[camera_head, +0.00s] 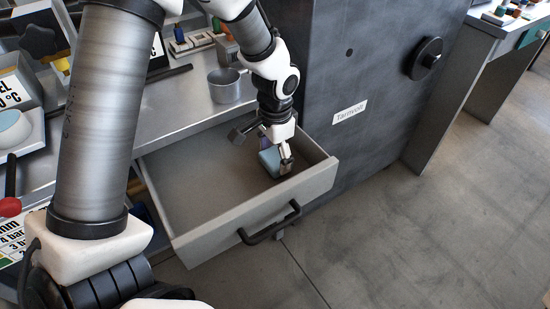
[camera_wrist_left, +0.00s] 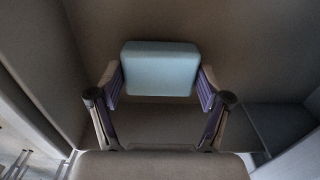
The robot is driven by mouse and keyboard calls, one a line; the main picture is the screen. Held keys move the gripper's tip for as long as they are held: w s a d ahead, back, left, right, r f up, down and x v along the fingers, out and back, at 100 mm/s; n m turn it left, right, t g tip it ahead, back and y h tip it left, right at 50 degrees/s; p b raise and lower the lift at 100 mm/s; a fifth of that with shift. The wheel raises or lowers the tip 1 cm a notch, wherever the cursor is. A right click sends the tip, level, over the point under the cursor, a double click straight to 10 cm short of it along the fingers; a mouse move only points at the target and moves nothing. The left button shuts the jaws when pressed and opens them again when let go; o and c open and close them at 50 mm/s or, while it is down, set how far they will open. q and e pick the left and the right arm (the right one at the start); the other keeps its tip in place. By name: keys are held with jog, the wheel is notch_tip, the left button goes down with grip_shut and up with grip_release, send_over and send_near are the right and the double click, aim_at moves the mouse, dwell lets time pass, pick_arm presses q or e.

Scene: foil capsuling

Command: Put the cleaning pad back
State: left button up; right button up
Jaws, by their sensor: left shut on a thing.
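The cleaning pad (camera_head: 270,160) is a light blue block with rounded edges. It is inside the open grey drawer (camera_head: 205,232), near the drawer's right side. My left gripper (camera_head: 266,151) reaches down into the drawer and is shut on the pad. In the left wrist view the pad (camera_wrist_left: 160,69) sits between the two purple-lined fingertips of the left gripper (camera_wrist_left: 160,82). I cannot tell whether the pad touches the drawer floor. My right gripper is not in view.
A metal cup (camera_head: 226,87) stands on the bench behind the drawer. A dark cabinet (camera_head: 360,75) with a "Tarnvolt" label and a black knob (camera_head: 427,59) rises on the right. The drawer's black handle (camera_head: 270,224) faces the open floor. The drawer's left part is clear.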

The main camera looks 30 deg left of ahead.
aim_at(275, 157)
pick_arm(q)
jog(key=shift+w+f, duration=0.1)
jog(key=shift+f, duration=0.2)
jog(key=o, duration=1.2)
jog(key=shift+f, duration=0.15)
notch_tip(275, 157, up, 12)
jog(key=p, duration=0.2)
jog(key=shift+r+p, duration=0.25)
jog(key=shift+p, duration=0.1)
